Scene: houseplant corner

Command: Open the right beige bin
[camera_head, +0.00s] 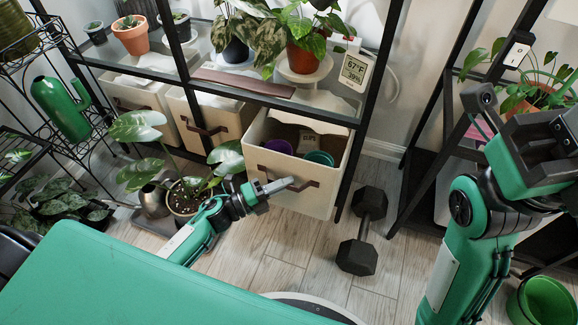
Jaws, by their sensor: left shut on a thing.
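The right beige bin (315,199) is on the lowest level of the middle shelf and juts out past the shelf's front edge. Its open top shows a purple pot (278,147) and a teal pot (320,158) inside. My left gripper (281,185) is at the bin's front and shut on its dark handle (307,183). The fingers hide part of the handle. My right arm is at the right, but I cannot make out its gripper in this view.
Two more beige bins stand to the left, one with a dark handle (203,127). A potted plant (185,196) is close to my left arm. A black dumbbell (361,232) lies on the floor right of the bin. A green bucket (543,301) is at lower right.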

